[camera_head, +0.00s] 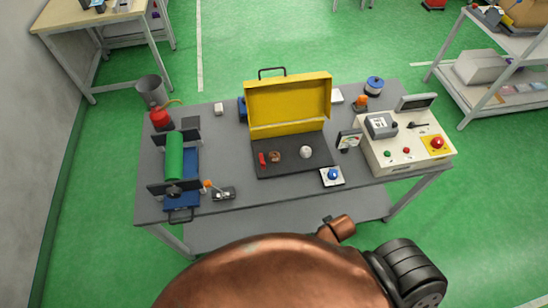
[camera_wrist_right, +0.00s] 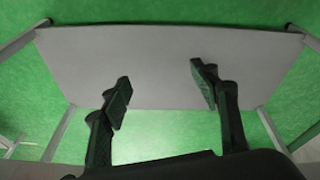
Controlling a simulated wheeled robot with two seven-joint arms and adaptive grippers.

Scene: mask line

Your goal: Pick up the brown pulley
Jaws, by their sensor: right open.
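The brown pulley (camera_head: 274,156) is a small round brown piece. It sits on the dark base (camera_head: 290,170) of the open yellow case in the middle of the grey table, between a red piece (camera_head: 262,159) and a white round piece (camera_head: 306,152). My right gripper (camera_wrist_right: 161,92) is open and empty in the right wrist view, its two dark fingers well apart over a bare grey board (camera_wrist_right: 165,60) that looks like the table's lower shelf. The pulley is not in the wrist view. My left gripper is not in view.
The yellow lid (camera_head: 288,103) stands upright behind the pulley. A green roller machine (camera_head: 174,158) stands at the left and a control box (camera_head: 405,150) at the right. A blue button on a white plate (camera_head: 332,176) is near the front edge. Free tabletop (camera_head: 222,165) lies left of the case.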

